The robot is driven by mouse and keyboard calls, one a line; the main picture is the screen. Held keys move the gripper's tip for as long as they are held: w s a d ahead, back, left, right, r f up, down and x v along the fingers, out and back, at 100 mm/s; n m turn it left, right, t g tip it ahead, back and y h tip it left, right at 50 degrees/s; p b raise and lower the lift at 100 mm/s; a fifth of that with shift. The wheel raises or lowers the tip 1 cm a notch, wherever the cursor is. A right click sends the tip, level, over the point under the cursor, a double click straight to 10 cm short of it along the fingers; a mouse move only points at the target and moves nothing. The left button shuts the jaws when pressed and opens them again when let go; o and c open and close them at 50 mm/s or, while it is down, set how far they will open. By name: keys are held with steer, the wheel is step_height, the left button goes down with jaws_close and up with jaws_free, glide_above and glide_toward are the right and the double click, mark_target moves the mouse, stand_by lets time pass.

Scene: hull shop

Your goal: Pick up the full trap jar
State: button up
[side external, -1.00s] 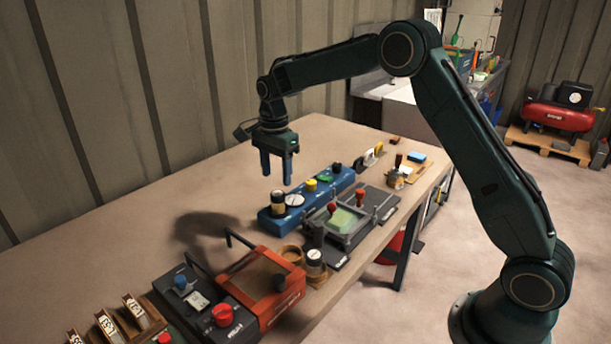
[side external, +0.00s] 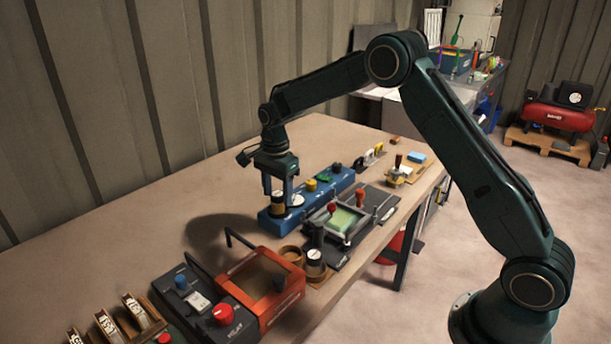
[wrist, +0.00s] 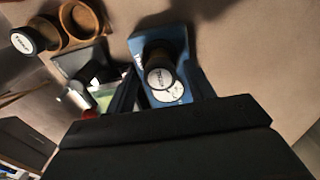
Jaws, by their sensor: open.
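A dark jar with a pale top (side external: 278,204) stands at the near end of the blue unit (side external: 318,199), and in the wrist view the jar (wrist: 158,55) shows a white labelled disc. I take it as the full trap jar, but its label is too small to read. My gripper (side external: 278,191) is open, pointing down, with its fingers around the jar's upper part. In the wrist view the fingers of my gripper (wrist: 164,95) lie on either side of the jar; contact cannot be told. A similar dark jar with a white top (side external: 315,262) stands in a wooden holder nearer the front.
An empty round wooden holder (side external: 291,255) is beside the second jar. A grey frame with a green plate (side external: 343,221) stands right of the blue unit. An orange box (side external: 255,292) and a dark control box (side external: 197,316) are in front.

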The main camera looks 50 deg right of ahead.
mark_target(277, 194)
steer(key=shift+c, duration=0.2)
steer(key=c, duration=0.8)
steer(key=shift+r, duration=0.1)
steer(key=shift+r, duration=3.45)
steer(key=shift+a, duration=0.1)
